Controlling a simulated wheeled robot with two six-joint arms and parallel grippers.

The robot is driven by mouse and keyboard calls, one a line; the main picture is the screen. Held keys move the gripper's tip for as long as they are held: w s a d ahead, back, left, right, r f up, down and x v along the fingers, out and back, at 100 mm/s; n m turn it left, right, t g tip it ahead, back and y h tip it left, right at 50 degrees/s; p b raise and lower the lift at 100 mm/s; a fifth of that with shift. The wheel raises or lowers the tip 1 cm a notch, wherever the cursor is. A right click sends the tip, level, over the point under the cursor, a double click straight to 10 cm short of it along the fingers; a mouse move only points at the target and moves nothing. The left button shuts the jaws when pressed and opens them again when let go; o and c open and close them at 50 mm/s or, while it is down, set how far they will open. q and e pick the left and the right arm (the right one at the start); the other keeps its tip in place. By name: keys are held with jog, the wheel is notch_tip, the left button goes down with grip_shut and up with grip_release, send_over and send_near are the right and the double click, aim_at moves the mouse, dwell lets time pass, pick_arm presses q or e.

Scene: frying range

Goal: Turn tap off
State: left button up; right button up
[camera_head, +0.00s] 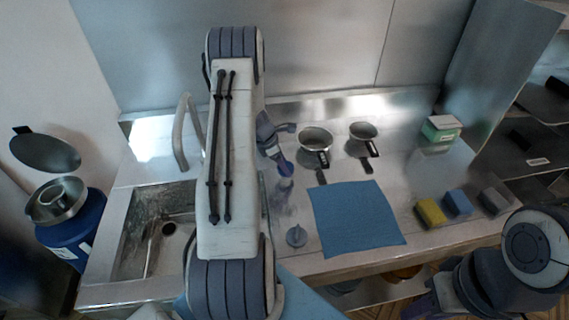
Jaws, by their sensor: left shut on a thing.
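The tap's grey curved spout (182,132) rises behind the sink (135,225) on the left. My left arm stands in front of the tap's right side, so its base and any handle are hidden. My left gripper is mostly hidden behind this arm. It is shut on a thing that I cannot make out. A blue and grey part (280,160) shows just right of the arm; I cannot tell clearly what it is. My right arm shows at the lower right, with its gripper out of view. Whether water runs is not visible.
Two small pans (315,140) (364,131) stand at the back of the counter. A blue cloth (356,218) lies in front. Yellow (430,213), blue (457,204) and grey (493,201) sponges and a green-white box (441,128) are right. A blue bin (75,245) stands left.

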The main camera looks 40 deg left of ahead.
pick_arm(q)
jog(key=shift+m, duration=0.5)
jog(key=o, duration=1.4)
jog(key=b+v, duration=0.2)
jog(key=v, duration=0.8)
jog(key=shift+a+r, duration=0.2)
jog(key=shift+a, duration=0.05)
